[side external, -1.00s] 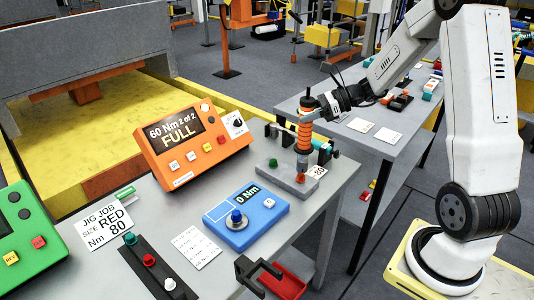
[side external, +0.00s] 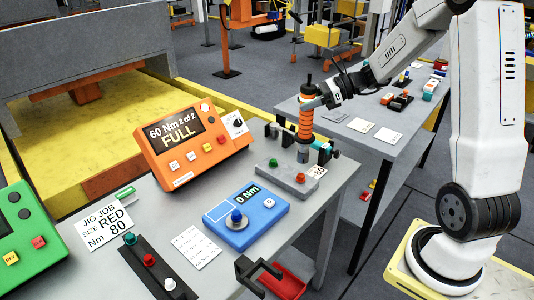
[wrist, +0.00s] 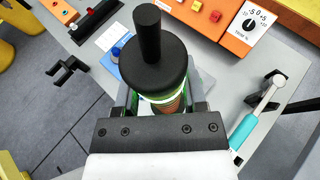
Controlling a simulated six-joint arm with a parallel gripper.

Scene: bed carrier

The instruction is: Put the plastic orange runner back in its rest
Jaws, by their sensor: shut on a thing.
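The runner (side external: 306,122) is an upright tool with a black top and a ribbed orange body, ending in a grey nose. My gripper (side external: 318,103) comes from the right and is shut on it near its upper part.
A teal-handled wrench (wrist: 245,128) lies in a holder behind the runner. An orange controller (side external: 195,142) reads "60 Nm 2 of 2 FULL". A blue unit (side external: 245,217) reads "0 Nm". A red tray (side external: 291,284) hangs by the bracket. A second bench stands behind.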

